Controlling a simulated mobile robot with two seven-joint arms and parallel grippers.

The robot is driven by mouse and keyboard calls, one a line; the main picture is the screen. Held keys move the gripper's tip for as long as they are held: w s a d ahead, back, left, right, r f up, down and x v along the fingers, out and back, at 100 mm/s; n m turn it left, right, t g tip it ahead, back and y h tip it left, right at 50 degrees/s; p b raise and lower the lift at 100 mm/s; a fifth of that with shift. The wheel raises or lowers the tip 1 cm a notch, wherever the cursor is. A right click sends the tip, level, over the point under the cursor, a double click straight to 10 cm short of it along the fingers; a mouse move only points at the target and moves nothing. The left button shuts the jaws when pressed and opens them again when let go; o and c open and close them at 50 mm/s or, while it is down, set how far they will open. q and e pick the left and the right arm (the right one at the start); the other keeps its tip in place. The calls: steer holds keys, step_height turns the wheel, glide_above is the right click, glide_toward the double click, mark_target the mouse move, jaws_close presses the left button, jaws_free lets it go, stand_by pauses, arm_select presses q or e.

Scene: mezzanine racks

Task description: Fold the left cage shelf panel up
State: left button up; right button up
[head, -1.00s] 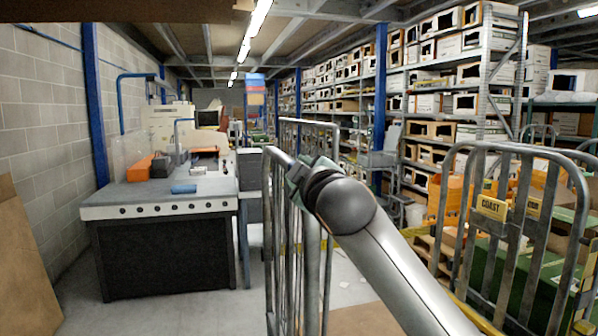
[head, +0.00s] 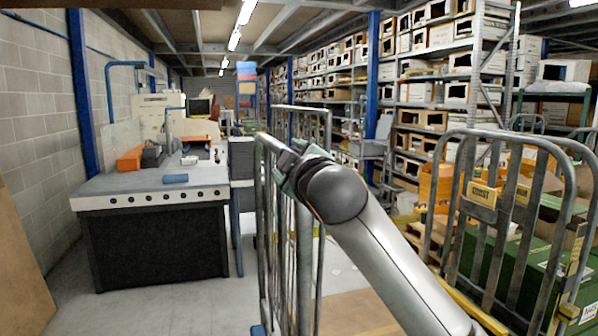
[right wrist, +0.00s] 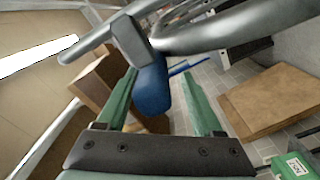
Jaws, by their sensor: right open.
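A grey tubular cage panel with upright bars (head: 264,210) stands at the middle of the head view. I cannot tell which of its parts is the shelf panel. My right gripper (head: 289,165), with green fingers, is at the panel's upper rail, partly hidden by my own wrist. In the right wrist view, my right gripper (right wrist: 158,76) is open. A blue piece (right wrist: 151,88) shows between its fingers, and grey tubes (right wrist: 225,28) cross just beyond the fingertips. I cannot tell whether the fingers touch them. My left gripper is in neither view.
A second cage (head: 460,215) with yellow labels and green crates (head: 490,255) stands at the right. A workbench (head: 150,195) stands at the left. Box-filled racks (head: 430,100) line the back right. Grey floor (head: 200,305) is clear between bench and cage.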

steer(key=b+v, duration=0.3)
steer(key=v, duration=0.8)
steer(key=shift+s, duration=0.3)
